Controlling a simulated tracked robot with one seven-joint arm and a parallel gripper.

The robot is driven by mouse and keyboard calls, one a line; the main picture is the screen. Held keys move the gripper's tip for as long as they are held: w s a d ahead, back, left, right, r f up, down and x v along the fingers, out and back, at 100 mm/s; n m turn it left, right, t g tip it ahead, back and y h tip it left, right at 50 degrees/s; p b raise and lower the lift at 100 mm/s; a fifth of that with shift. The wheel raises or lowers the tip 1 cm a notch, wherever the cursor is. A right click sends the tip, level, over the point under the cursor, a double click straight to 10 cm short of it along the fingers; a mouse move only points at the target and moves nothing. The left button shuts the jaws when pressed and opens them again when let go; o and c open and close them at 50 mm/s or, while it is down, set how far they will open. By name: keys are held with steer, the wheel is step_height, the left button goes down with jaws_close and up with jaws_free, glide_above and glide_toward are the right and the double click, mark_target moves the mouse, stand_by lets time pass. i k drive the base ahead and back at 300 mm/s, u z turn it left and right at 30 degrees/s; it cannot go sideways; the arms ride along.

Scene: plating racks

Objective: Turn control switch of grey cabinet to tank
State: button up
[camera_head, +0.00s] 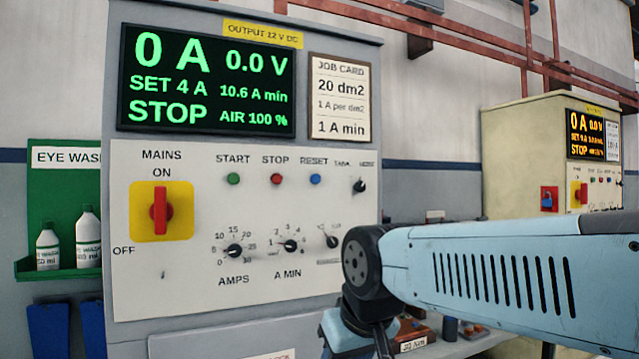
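The grey cabinet (345,27) stands at the left and centre with a white control panel (210,285). The small black control switch (359,186) is at the panel's upper right, under two small labels; the left one seems to read TANK and the right one is too small to read surely. Its pointer seems to lean up and right, but this is not clear. My blue arm comes in from the right, in front of the panel's lower right corner, its joint below the switch and apart from it in the picture. I cannot make out my gripper.
The panel also has a red mains switch (159,210) on a yellow plate, push buttons, and black knobs (234,251) below. A green eye-wash station (60,200) with bottles is at left. A cream cabinet (520,160) stands at right. Clutter lies behind my arm.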

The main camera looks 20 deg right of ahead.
mark_target(359, 186)
steer(key=u, duration=0.15)
steer(key=k, duration=1.9)
steer(key=z, duration=0.75)
steer(key=i, duration=1.65)
steer(key=u, duration=0.05)
